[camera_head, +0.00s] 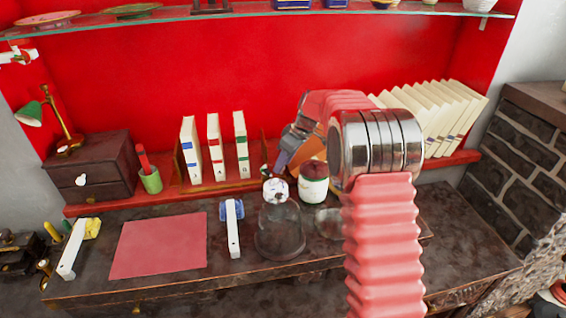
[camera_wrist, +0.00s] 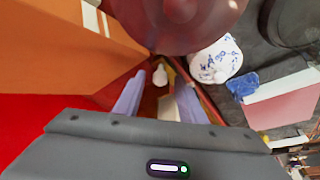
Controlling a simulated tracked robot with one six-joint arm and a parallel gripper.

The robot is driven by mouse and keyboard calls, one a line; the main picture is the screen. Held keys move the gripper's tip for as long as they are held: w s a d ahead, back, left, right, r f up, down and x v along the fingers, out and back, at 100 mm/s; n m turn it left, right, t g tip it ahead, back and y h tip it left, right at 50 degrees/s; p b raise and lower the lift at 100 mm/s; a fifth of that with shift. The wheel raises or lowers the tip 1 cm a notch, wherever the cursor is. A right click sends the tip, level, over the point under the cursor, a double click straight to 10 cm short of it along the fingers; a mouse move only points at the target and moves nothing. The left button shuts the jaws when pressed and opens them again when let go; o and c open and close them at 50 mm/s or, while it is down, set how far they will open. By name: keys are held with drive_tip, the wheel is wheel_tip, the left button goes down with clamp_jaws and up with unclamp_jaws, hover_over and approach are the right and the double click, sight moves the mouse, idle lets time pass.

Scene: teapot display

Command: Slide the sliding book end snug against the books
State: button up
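Several upright cream books with blue, red and green labels (camera_head: 217,148) stand apart in the rack on the red shelf, in the head view. A thin brown upright panel (camera_head: 263,147), apparently the sliding book end, stands just right of the green-labelled book, with a gap between them. In the wrist view, my gripper's two lavender fingers (camera_wrist: 158,88) are apart. A small white knob-like thing (camera_wrist: 160,75) shows between them; whether they touch it cannot be told.
A white jar with a dark red lid (camera_head: 313,182) and a white patterned ball-like top (camera_head: 276,190) stand close in front of my gripper. A green cup (camera_head: 151,180) is left of the rack. Leaning books (camera_head: 450,110) fill the right shelf. A glass shelf (camera_head: 230,13) crosses above.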

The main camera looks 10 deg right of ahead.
drive_tip(key=shift+c, duration=0.6)
clamp_jaws()
